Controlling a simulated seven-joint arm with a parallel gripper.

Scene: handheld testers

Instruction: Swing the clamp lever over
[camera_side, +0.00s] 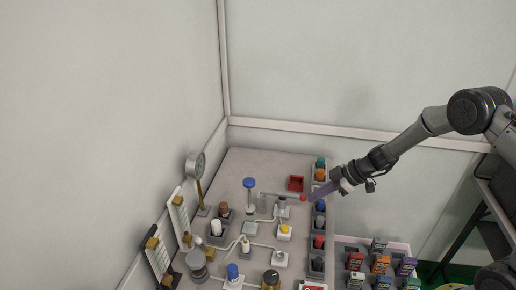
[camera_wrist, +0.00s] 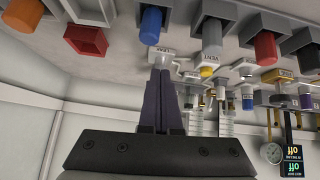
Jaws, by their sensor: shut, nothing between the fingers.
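In the wrist view my gripper (camera_wrist: 161,73) points at a pale labelled block (camera_wrist: 156,53). The red ball is not clearly seen there, perhaps hidden behind the fingers.
A red open tray (camera_side: 296,183) sits just behind the lever. A row of coloured cylinders in grey holders, including a blue one (camera_side: 320,206), runs close along the right. A blue-topped post (camera_side: 249,183) stands to the left. A dial gauge (camera_side: 195,166) rises at the far left.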

